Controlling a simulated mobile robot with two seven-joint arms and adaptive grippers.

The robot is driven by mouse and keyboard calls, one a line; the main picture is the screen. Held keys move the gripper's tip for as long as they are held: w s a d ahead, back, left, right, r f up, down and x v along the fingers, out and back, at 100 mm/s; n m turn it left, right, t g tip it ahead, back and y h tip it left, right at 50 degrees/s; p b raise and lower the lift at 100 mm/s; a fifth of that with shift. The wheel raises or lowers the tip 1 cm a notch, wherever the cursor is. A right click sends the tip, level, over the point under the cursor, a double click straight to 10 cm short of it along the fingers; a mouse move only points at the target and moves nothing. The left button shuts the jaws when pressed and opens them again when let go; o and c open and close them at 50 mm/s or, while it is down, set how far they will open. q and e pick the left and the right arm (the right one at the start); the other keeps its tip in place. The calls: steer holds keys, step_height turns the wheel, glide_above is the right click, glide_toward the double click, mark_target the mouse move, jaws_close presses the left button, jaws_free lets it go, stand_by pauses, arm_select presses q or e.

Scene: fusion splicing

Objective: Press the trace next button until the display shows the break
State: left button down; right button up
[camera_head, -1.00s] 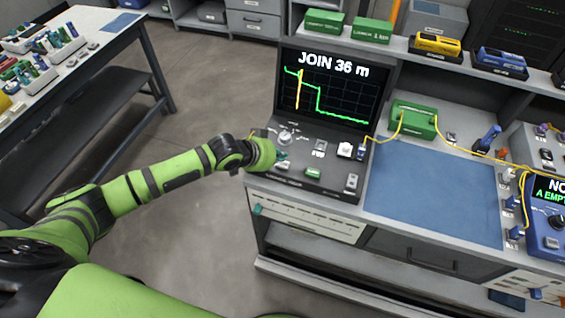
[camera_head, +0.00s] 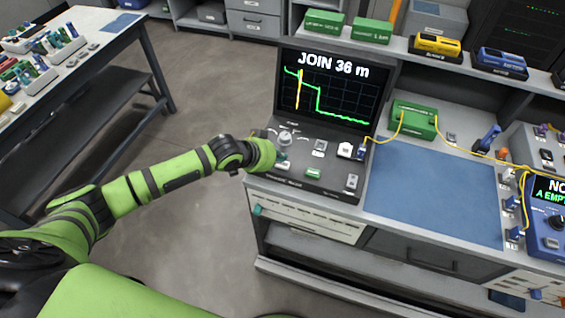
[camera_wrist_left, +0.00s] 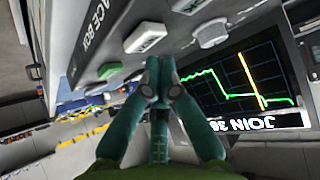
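The trace box display (camera_head: 330,88) in the head view reads "JOIN 36 m". It shows a green stepped trace and a yellow-orange vertical marker near the left. The display also shows upside down in the left wrist view (camera_wrist_left: 240,80). My left gripper (camera_head: 279,157) is at the left end of the box's control panel, its teal fingers (camera_wrist_left: 158,65) together and empty. A white button (camera_wrist_left: 145,37) lies near the fingertips, with a pale round knob (camera_wrist_left: 210,33) beside it and a green button (camera_wrist_left: 110,71) farther along. Button labels are unreadable; contact cannot be told. My right gripper is out of view.
Right of the box lie a blue mat (camera_head: 435,190) and a green case (camera_head: 414,118) with a yellow fibre. A blue device (camera_head: 548,220) stands at the far right. A shelf with green, yellow and blue boxes runs behind. Open floor (camera_head: 215,75) lies left of the bench.

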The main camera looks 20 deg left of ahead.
mark_target(279, 165)
arm_select(q)
steer(key=shift+f, duration=0.35)
steer(key=shift+f+b, duration=0.3)
steer(key=shift+f, duration=0.2)
stand_by(0.5)
steer(key=shift+r, duration=0.1)
steer(key=shift+r+p, duration=0.8)
steer(key=shift+p, duration=0.2)
steer(key=shift+r, duration=0.1)
step_height(279, 165, up, 5)
steer(key=p, duration=0.5)
stand_by(0.5)
